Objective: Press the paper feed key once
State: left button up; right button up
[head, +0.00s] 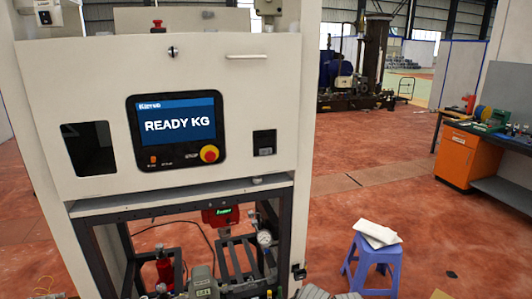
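A pale machine cabinet (100,60) fills the left half of the head view. A small black module (264,137), possibly a printer, is set into its front panel, right of the screen. A light strip shows near its lower edge. I cannot make out a paper feed key on it; any key is too small to tell. A black-framed screen (177,123) reads "READY KG". Neither of my grippers is in view, and nothing is seen touching the panel.
Below the panel is an open dark frame with a red display box (220,215) and a round gauge (264,238). A blue stool (372,262) holding white sheets (378,233) stands at right. An orange workbench (458,152) is farther right. Red floor between is mostly clear.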

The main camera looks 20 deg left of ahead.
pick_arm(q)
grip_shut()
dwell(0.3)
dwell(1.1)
